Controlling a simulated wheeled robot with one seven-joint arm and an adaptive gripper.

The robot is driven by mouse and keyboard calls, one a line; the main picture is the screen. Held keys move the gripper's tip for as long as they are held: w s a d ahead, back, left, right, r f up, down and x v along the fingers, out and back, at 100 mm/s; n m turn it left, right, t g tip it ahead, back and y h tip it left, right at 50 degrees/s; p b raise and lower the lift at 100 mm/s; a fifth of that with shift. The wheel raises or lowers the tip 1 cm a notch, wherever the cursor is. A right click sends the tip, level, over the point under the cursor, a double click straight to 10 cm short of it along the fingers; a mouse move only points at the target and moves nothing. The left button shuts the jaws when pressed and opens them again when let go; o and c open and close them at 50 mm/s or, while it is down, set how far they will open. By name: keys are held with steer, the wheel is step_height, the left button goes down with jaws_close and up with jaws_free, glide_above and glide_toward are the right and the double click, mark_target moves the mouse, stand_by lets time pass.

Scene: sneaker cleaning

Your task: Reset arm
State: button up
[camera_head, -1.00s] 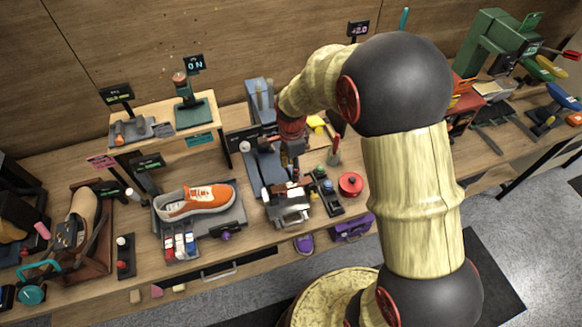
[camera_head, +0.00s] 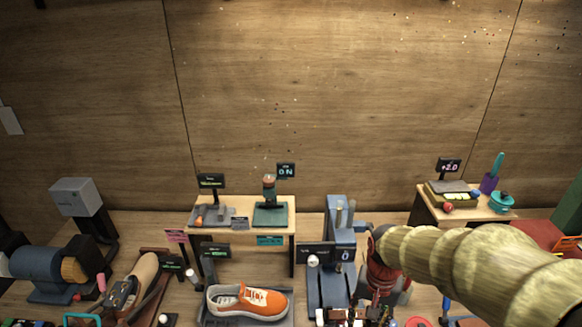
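My arm enters from the right edge in the head view, with pale wood-coloured links. Its red and dark end, my gripper (camera_head: 376,304), hangs over the bench beside the blue-grey machine (camera_head: 338,235). The fingertips are small and merge with clutter at the bottom of the picture, so I cannot tell whether they are open or hold anything. An orange sneaker (camera_head: 250,302) lies on a grey tray (camera_head: 215,320) to the left of the gripper, apart from it.
A small raised shelf (camera_head: 205,230) with a green-based device (camera_head: 270,212) stands behind the sneaker. Another shelf (camera_head: 425,208) stands at the back right. A brown shoe (camera_head: 140,275) and a blue drum machine (camera_head: 40,265) are at left. The wooden wall (camera_head: 330,90) is bare.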

steer(key=s+r+n+t+b, duration=0.4)
steer(key=s+r+t+b, duration=0.1)
steer(key=s+r, duration=0.5)
steer(key=shift+s+r+t+b, duration=0.3)
steer(key=shift+s+t+b, duration=0.1)
steer(key=shift+s+b, duration=0.25)
stand_by(0.3)
